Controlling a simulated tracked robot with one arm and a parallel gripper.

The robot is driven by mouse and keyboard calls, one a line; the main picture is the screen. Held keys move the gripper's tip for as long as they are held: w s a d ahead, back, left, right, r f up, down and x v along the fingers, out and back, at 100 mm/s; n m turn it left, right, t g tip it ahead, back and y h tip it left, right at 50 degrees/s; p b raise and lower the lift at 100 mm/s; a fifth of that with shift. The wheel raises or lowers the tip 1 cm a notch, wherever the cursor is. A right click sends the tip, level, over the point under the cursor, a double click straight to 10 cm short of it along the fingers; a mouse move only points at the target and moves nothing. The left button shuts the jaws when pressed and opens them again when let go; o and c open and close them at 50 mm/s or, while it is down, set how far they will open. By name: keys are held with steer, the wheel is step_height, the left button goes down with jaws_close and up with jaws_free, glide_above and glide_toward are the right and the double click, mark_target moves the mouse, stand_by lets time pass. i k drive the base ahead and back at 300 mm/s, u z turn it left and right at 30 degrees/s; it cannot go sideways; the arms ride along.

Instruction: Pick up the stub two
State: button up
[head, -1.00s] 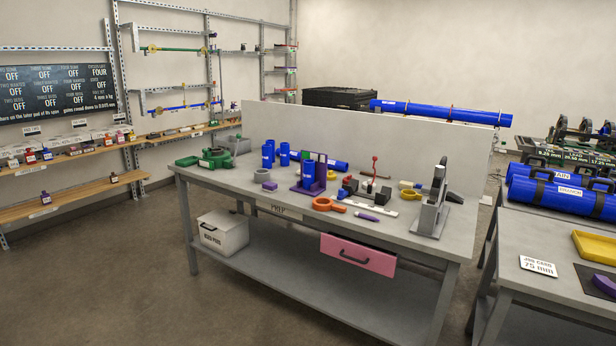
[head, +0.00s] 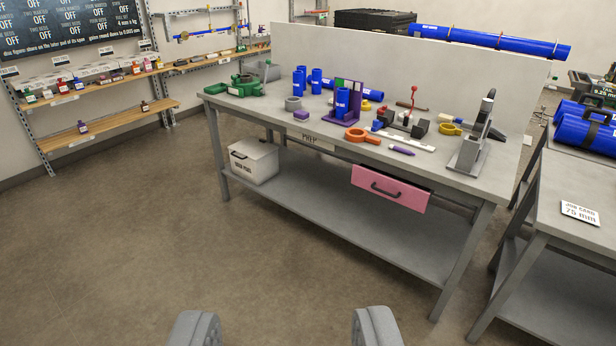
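Several upright blue pipe stubs stand on the grey prep bench (head: 250,102). Three stand together towards the back: one at the left (head: 298,83), one just behind it (head: 303,74) and one to the right (head: 316,81). Another blue stub (head: 341,101) stands at a purple fixture (head: 355,98). A blue pipe piece (head: 372,94) lies behind the fixture, partly hidden. No readable mark shows which one is stub two. My gripper is not in view. Two grey rounded parts of my own body show at the bottom edge.
A green clamp (head: 245,86), a grey ring (head: 293,103), an orange ring tool (head: 358,134) and a grey stand (head: 470,145) are on the bench. A pink drawer (head: 390,187) sticks out at its front. A second table (head: 580,228) stands right. The floor (head: 250,265) before the bench is clear.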

mark_target(343, 94)
steer(key=u, duration=0.2)
steer(key=i, duration=3.25)
steer(key=z, duration=0.75)
steer(key=i, duration=0.7)
steer(key=z, duration=0.2)
